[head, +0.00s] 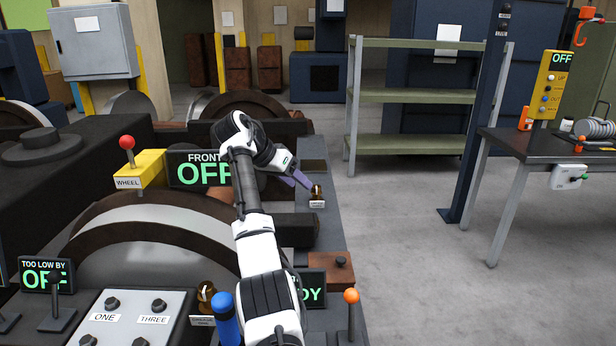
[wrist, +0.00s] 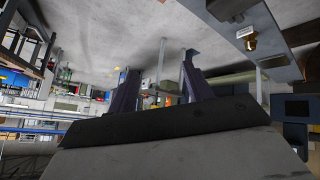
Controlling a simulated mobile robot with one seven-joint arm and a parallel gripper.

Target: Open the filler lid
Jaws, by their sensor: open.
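My gripper (head: 298,180) is at the middle of the head view, its purple fingers pointing right. In the wrist view its two fingers (wrist: 159,68) stand apart with nothing between them. A small brass fitting (head: 317,191) with a white label stands on the grey ledge just right of the fingertips, and it also shows at the top right of the wrist view (wrist: 250,42). A reddish-brown block with a small dark knob (head: 331,269) sits nearer on the ledge. No label reading "filler" is legible, so I cannot tell which part is the filler lid.
A second brass fitting (head: 206,296) stands beside a blue cylinder (head: 226,318). An orange-knobbed lever (head: 351,297) stands at the ledge's near end. Green shelving (head: 415,95) and a dark workbench (head: 550,145) stand right. The floor between is clear.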

